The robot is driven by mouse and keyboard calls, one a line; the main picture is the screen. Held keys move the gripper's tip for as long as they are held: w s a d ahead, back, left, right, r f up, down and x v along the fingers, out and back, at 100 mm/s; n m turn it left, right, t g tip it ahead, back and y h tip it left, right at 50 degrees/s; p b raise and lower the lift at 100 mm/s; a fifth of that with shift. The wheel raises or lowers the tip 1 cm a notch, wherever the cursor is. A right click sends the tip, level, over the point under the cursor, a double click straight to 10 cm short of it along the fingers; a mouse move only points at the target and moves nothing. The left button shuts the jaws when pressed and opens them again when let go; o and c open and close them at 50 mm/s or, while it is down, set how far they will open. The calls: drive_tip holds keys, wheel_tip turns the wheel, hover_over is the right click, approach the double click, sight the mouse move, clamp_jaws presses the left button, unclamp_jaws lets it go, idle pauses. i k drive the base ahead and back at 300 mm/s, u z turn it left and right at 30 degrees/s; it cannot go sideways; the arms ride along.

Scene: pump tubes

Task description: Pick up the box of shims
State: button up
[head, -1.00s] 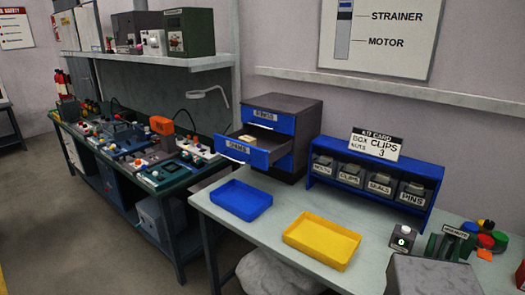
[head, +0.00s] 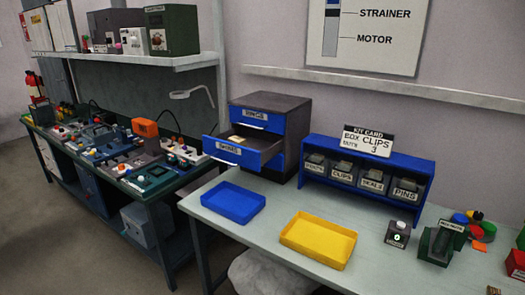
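A small grey cabinet (head: 292,104) with blue drawer fronts stands at the back left of the near table. Its middle drawer (head: 222,152) is pulled out, and the label on its front is too blurred to read surely. A small pale box-like thing (head: 241,139) shows inside this drawer, partly hidden by the front. I cannot tell whether it is the box of shims. The drawer above it (head: 256,116) is shut. My gripper is not in view.
A blue tray (head: 233,217) and a yellow tray (head: 290,246) lie empty on the table (head: 216,208). A blue rack (head: 310,170) with several labelled bins stands right of the cabinet. A small device with a green light (head: 397,247) and coloured parts lie at the right. A cluttered bench (head: 163,205) stands left.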

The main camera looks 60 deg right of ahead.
sight(235, 139)
drive_tip(key=z, duration=0.25)
drive_tip(key=k, duration=0.2)
drive_tip(key=z, duration=1.3)
drive_tip(key=k, duration=0.85)
drive_tip(key=u, duration=0.2)
drive_tip(key=i, duration=0.9)
drive_tip(key=z, duration=0.05)
